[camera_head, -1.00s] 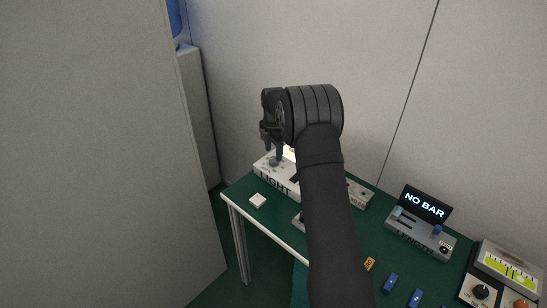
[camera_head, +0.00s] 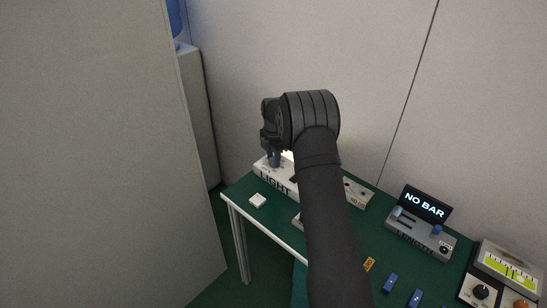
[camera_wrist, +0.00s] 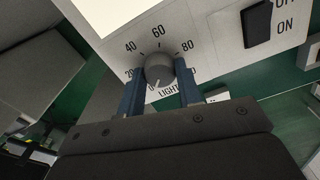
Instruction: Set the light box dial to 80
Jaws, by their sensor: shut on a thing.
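The white light box (camera_head: 286,188) stands at the far left of the green table, its front lettered LIGHT. In the wrist view its panel (camera_wrist: 215,62) carries a round grey dial (camera_wrist: 159,66) with a printed scale; 20, 40, 60 and 80 are readable. A small pale mark shows at the dial's lower edge, near the low end of the scale; I cannot tell if it is the pointer. My gripper (camera_head: 274,157) points down at the box. Its two blue fingers (camera_wrist: 160,74) are shut on the dial, one on each side. The fingers hide part of the scale.
A black rocker switch (camera_wrist: 257,24) marked ON sits right of the dial. A small white block (camera_head: 257,201) lies near the table's front edge. Right stand a grey device reading NO BAR (camera_head: 420,236) and a yellow-display meter (camera_head: 508,268). A grey partition (camera_head: 90,150) rises at left.

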